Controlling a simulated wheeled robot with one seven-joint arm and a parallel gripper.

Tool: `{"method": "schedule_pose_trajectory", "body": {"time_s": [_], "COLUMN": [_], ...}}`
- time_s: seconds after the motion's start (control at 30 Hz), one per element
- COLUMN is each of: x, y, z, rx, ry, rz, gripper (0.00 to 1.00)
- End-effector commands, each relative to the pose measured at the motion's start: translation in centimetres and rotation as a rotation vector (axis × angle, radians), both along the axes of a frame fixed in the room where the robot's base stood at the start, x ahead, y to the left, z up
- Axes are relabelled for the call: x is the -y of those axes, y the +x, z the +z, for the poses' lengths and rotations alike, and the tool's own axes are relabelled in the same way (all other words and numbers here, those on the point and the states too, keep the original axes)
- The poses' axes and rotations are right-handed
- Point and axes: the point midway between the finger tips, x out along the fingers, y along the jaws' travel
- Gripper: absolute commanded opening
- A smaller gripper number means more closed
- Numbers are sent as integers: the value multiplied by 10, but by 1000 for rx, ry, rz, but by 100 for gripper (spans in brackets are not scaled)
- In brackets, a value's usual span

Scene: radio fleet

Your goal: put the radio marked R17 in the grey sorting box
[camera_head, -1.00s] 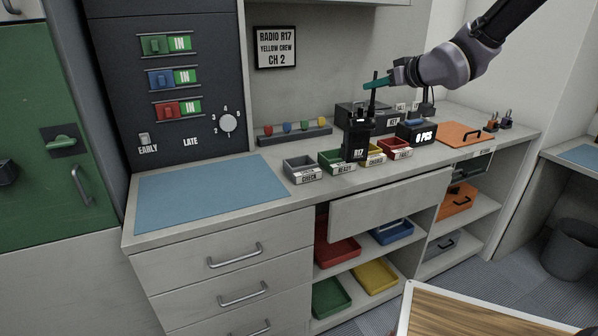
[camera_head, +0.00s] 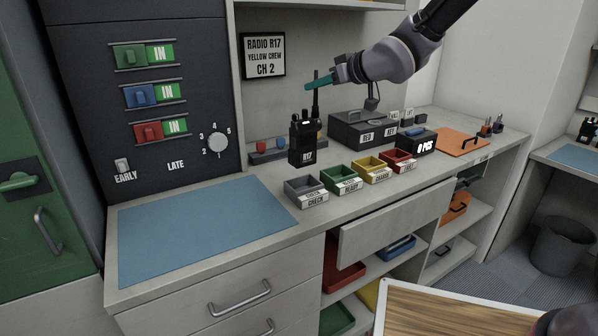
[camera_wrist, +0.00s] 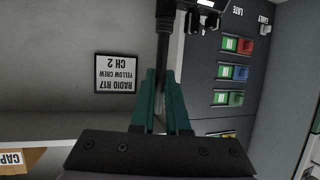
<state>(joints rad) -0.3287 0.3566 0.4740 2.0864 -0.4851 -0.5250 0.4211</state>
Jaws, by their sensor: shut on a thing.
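The black radio marked R17 (camera_head: 307,142) hangs upright from my gripper (camera_head: 318,84), which is shut on its antenna. In the head view it is above and behind the grey sorting box (camera_head: 306,199) labelled CHECK, apart from it. The box's visible inside looks empty. In the wrist view, the teal fingers of my gripper (camera_wrist: 163,98) are closed around the antenna (camera_wrist: 166,40), and only part of the radio body (camera_wrist: 197,14) shows at the top edge.
Green (camera_head: 343,187), yellow (camera_head: 375,177) and red (camera_head: 400,167) boxes stand in a row right of the grey one. Behind are a rack with coloured knobs (camera_head: 262,158) and a dark case (camera_head: 352,130). A blue mat (camera_head: 205,225) lies clear at left.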

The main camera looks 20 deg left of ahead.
Motion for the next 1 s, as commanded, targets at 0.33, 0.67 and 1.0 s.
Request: {"method": "schedule_pose_trajectory", "body": {"time_s": [0.33,0.67,1.0], "x": [0,0,0], "y": [0,0,0], "z": [-54,-91,-94], "rx": [-2,-2,1], "ry": [-1,-1,1], "rz": [1,1,0], "gripper": [0,0,0]}}
